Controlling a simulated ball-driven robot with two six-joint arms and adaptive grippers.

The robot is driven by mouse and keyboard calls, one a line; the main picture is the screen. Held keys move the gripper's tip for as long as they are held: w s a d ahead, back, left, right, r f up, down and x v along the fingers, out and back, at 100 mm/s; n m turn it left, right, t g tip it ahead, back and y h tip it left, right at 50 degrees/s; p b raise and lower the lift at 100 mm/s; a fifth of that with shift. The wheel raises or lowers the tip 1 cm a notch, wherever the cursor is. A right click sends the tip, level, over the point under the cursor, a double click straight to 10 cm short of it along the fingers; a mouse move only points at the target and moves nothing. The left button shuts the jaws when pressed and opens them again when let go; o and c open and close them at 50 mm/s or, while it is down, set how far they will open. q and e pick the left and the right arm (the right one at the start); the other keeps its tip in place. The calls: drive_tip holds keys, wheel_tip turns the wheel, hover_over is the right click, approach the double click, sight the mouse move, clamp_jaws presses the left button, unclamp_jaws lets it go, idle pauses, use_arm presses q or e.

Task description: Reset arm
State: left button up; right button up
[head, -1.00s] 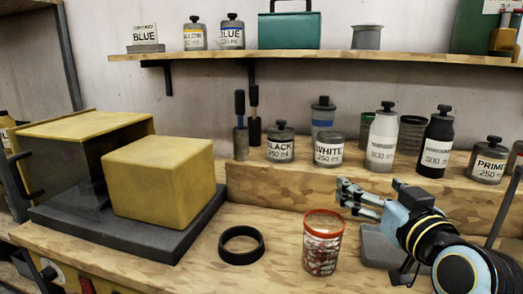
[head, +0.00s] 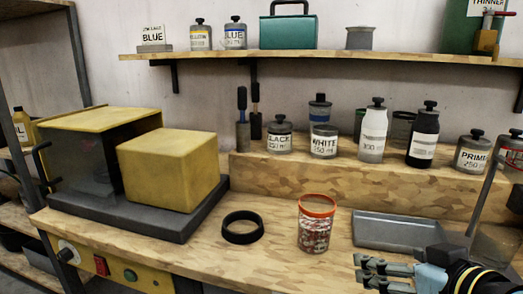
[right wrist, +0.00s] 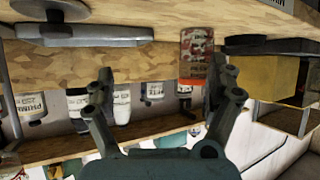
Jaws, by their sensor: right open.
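My right gripper (head: 383,274) is at the lower right of the head view, in front of the bench, with its fingers pointing left. In the right wrist view its two fingers (right wrist: 158,97) are spread apart with nothing between them. That view is upside down, with the bench at the top. The gripper is apart from the red-rimmed, patterned can (head: 315,224), which stands upright on the bench. The can also shows beyond the right-hand finger in the wrist view (right wrist: 196,54). My left gripper is in neither view.
A grey tray (head: 398,231) and a black ring (head: 242,227) lie on the bench. A yellow block (head: 170,170) sits on a dark base at left. Several bottles and jars, including a white bottle (head: 373,132), stand on the raised step. A shelf (head: 290,57) runs above.

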drive_tip(key=s+d+f+m+g+h, duration=0.1)
drive_tip(key=s+d+f+g+h, duration=0.2)
drive_tip(key=s, duration=0.7)
drive_tip(key=s+d+f+g, duration=0.25)
drive_tip(key=s+g, duration=0.25)
drive_tip(key=s, duration=0.6)
drive_tip(key=s+d+f+g+b, duration=0.1)
drive_tip(key=s+d+f+b, duration=0.1)
drive_tip(key=f, duration=1.3)
drive_tip(key=s+d+f+g+b, duration=0.1)
drive_tip(key=f, duration=1.5)
drive_tip(key=s+d+f+g+b, duration=0.1)
drive_tip(key=s+f+b, duration=0.1)
drive_tip(key=s+f, duration=1.4)
drive_tip(key=shift+s+f+m, duration=0.35)
drive_tip(key=shift+s+m, duration=0.05)
drive_tip(key=shift+s, duration=0.5)
